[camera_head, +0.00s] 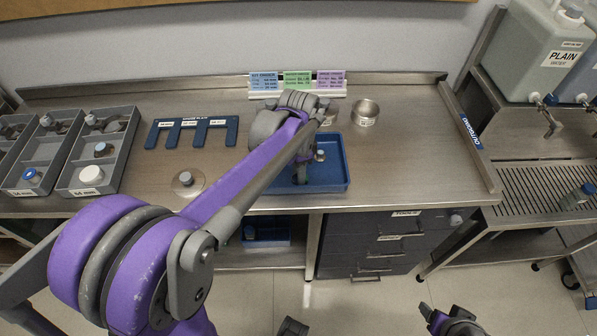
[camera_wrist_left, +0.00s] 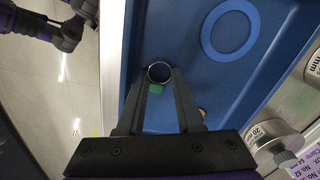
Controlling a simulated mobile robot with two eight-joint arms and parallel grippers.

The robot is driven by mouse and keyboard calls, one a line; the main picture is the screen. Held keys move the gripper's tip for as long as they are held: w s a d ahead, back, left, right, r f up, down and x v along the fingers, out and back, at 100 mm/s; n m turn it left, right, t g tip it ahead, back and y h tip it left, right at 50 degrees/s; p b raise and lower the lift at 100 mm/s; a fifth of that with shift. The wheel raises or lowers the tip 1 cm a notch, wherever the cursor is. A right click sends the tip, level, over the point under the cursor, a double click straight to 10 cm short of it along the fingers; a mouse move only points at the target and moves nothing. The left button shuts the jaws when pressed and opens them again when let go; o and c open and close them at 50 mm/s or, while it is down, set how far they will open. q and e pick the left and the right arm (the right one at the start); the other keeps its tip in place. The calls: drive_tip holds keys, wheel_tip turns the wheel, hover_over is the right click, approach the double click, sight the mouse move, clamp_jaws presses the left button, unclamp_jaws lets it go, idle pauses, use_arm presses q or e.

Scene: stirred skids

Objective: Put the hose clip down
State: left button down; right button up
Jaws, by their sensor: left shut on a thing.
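The hose clip (camera_wrist_left: 159,66) shows in the left wrist view as a small round metal ring with a green patch beside it. My left gripper (camera_wrist_left: 159,80) is shut on it at the fingertips. The clip is over the blue tray (camera_wrist_left: 185,40), near one wall; I cannot tell whether it touches the floor. In the head view my left gripper (camera_head: 301,178) reaches down into the blue tray (camera_head: 344,186), and my arm hides part of it. My right gripper (camera_head: 440,318) is low at the bottom edge, away from the bench; its jaws are unclear.
A lighter blue ring (camera_wrist_left: 207,35) marks the tray floor. A metal-topped piece (camera_head: 320,155) is at the tray's right.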

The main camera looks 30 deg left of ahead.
use_arm(q)
drive_tip(key=shift+f, duration=0.2)
drive_tip(key=c, duration=0.8)
unclamp_jaws()
drive_tip(key=shift+c, duration=0.2)
drive_tip(key=shift+r, duration=0.1)
drive_tip(key=shift+r, duration=0.1)
drive_tip(key=shift+r, duration=0.35)
wheel_tip(320, 180, up, 11)
drive_tip(key=p, duration=0.1)
drive_tip(key=s+d+f+n+t, duration=0.2)
drive_tip(key=s+d+f+n, duration=0.1)
drive_tip(key=s+f, duration=0.3)
drive_tip(key=s+d+f+n+t, duration=0.3)
drive_tip(key=s+d+f+n, duration=0.1)
drive_tip(key=s, duration=0.6)
drive_tip(key=shift+f+n, duration=0.6)
drive_tip(key=shift+f, duration=0.3)
